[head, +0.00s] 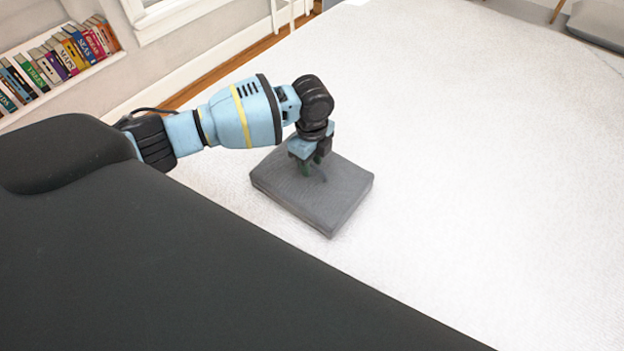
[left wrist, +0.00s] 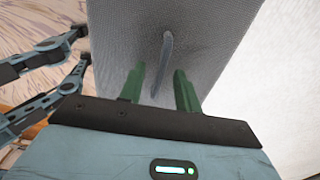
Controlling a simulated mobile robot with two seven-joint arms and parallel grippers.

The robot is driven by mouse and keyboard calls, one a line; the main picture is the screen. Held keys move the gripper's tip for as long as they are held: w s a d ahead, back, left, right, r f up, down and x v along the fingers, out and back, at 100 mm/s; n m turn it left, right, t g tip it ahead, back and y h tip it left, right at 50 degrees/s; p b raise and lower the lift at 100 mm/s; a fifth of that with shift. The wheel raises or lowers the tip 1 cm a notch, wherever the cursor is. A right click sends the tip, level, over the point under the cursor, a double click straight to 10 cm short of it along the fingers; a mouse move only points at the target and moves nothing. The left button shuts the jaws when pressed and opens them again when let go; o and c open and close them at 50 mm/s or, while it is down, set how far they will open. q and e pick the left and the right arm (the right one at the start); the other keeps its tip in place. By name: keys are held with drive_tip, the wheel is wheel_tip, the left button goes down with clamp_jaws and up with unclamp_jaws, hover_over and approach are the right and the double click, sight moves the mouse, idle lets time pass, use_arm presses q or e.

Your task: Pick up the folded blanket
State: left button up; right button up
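The folded blanket (head: 335,205) is a flat dark grey block lying on a white surface in the middle of the head view. It also fills the upper middle of the left wrist view (left wrist: 215,40). A thin grey strip, like a raised fold or strap, shows on its top. My left gripper (head: 312,166) points down over the blanket's top. In the left wrist view its green fingers (left wrist: 159,82) stand apart with the strip's lower end between them. They do not hold the blanket; I cannot tell whether the tips touch it. My right gripper does not show.
The broad white surface (head: 480,150) is clear around the blanket, mostly to the right. A bookshelf (head: 60,85) with several books stands by the wall at upper left. A grey object (head: 600,22) is at the top right corner.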

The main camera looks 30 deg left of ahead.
use_arm(q)
clamp_jaws()
idle(1.5)
